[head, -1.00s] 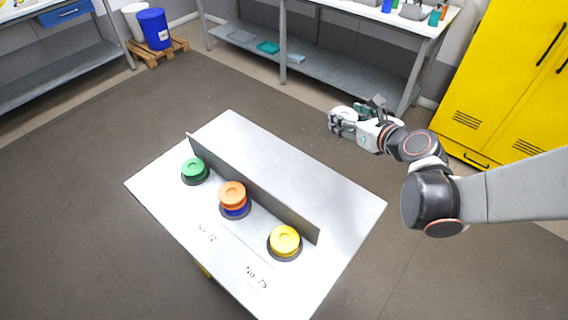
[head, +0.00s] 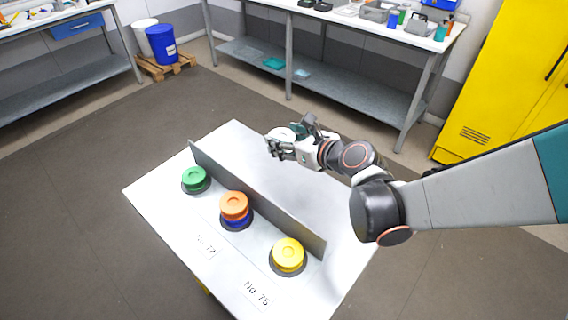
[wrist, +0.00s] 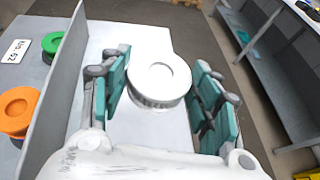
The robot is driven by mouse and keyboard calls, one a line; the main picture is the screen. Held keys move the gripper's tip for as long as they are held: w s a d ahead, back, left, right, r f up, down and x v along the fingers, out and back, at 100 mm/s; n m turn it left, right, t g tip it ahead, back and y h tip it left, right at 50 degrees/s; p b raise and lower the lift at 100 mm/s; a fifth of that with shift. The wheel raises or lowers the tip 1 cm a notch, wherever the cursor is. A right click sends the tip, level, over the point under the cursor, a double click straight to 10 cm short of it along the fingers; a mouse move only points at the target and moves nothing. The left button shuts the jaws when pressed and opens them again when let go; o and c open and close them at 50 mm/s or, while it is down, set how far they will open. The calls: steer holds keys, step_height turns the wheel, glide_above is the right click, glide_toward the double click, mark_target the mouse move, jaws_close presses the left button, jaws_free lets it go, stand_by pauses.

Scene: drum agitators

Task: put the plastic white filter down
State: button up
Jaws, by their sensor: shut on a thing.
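The white filter (wrist: 160,80) is a round cap-like piece with a ribbed side, held between the teal finger pads of my gripper (wrist: 163,95) in the wrist view. In the head view my gripper (head: 285,146) is shut on the white filter (head: 281,134), above the far part of the grey table (head: 150,192), behind the upright divider. I cannot tell how high it is above the tabletop.
A thin upright divider (head: 265,200) runs along the table. In front of it stand a green filter (head: 194,178), an orange one (head: 234,203) on a blue one (head: 238,223), and a yellow one (head: 288,253), on dark round bases. Labels lie in front. The strip behind the divider looks clear.

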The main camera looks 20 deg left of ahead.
mark_target(286, 180)
step_height(286, 180, down, 12)
steer(key=b, duration=0.7)
steer(key=shift+f+b, duration=0.1)
steer(key=shift+b, duration=0.25)
steer(key=shift+f, duration=0.2)
steer(key=o, duration=0.9)
steer(key=shift+r, duration=0.1)
steer(key=shift+r, duration=0.15)
steer(key=p+v, duration=0.3)
steer(key=v, duration=0.9)
